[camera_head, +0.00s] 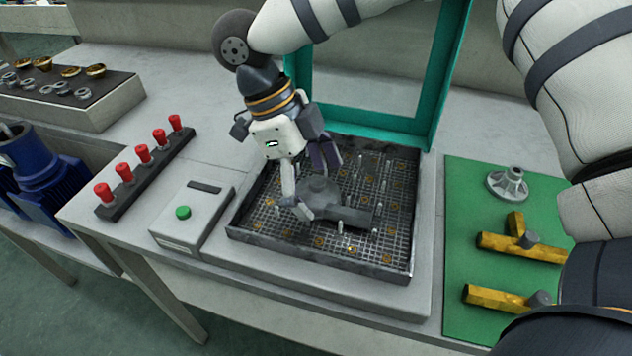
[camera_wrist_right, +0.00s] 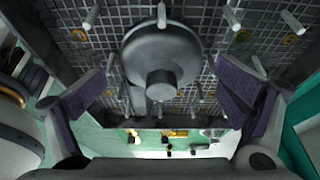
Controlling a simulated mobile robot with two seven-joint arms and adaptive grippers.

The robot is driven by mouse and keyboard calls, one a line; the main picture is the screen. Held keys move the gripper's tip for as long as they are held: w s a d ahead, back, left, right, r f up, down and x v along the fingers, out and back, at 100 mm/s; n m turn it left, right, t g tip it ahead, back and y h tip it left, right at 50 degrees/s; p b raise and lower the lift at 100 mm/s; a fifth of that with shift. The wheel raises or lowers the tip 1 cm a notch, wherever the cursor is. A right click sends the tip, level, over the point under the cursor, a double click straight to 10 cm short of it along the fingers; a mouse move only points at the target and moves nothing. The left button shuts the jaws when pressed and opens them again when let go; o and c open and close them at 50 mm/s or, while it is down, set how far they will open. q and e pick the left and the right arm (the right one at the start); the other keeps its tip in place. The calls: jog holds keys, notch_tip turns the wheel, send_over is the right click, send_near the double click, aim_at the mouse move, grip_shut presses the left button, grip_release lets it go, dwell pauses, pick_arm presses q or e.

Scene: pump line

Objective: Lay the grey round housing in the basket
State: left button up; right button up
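The grey round housing (camera_wrist_right: 162,57) lies in the basket, with a short round knob facing up. In the head view the housing (camera_head: 320,186) is partly hidden by my right gripper, and a dark arm-like part reaches right from it. The basket (camera_head: 310,257) is a dark, square mesh tray with upright pins. My right gripper (camera_head: 315,182) is low over the basket with its fingers spread. In the wrist view the fingers stand on either side of the housing, with gaps between. My left gripper is not in view.
A teal frame (camera_head: 436,75) stands open behind the basket. A box with a green button (camera_head: 183,212) and a row of red knobs (camera_head: 144,153) are left. The green mat (camera_head: 470,228) at right holds a pale grey flanged part (camera_head: 508,183) and yellow fittings (camera_head: 520,247).

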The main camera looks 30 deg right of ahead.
jog(key=v, duration=1.2)
jog(key=shift+s+d, duration=0.1)
